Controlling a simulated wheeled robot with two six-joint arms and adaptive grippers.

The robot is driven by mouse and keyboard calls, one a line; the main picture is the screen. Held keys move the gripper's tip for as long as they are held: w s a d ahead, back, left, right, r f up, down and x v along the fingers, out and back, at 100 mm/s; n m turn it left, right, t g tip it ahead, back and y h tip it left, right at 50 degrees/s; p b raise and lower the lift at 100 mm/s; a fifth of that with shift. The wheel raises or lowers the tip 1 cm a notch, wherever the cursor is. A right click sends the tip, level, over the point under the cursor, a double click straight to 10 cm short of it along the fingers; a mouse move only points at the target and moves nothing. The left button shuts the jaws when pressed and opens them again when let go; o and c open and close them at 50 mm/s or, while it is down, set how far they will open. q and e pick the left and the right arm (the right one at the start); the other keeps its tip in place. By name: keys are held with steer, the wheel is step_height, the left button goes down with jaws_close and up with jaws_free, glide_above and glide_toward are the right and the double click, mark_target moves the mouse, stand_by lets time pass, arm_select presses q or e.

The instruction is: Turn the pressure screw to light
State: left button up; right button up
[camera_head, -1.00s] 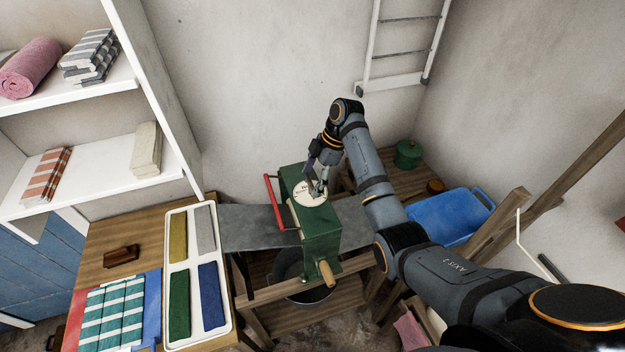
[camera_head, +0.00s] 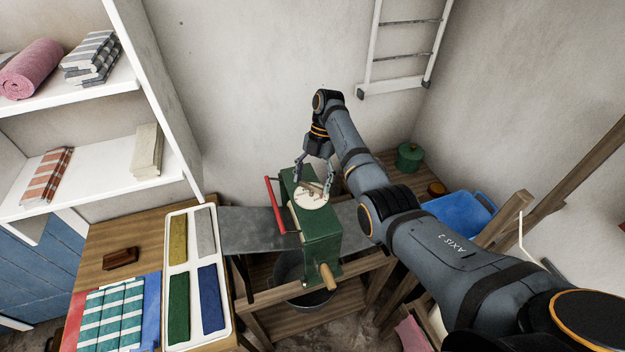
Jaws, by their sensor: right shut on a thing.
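The green mangle (camera_head: 322,250) stands in the middle of the view. On its top is a round cream dial plate (camera_head: 312,203) with markings too small to read. The pressure screw's handle (camera_head: 312,187) sits at the dial, partly hidden by my fingers. My right gripper (camera_head: 313,184) points down over the dial from behind, its two fingers on either side, and is shut on the screw handle. I cannot tell which mark the screw points to. My left gripper is not in view.
A red lever (camera_head: 275,205) stands at the mangle's left, and a wooden crank handle (camera_head: 327,276) at its front. Grey boards (camera_head: 250,229) flank it. A divided cream tray (camera_head: 197,340) holds coloured cloths at left. A blue basin (camera_head: 462,212) and green pot (camera_head: 409,157) are at right.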

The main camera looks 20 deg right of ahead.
steer(key=shift+n, duration=0.3)
stand_by(0.4)
steer(key=o, duration=1.1)
steer(key=shift+o, duration=0.2)
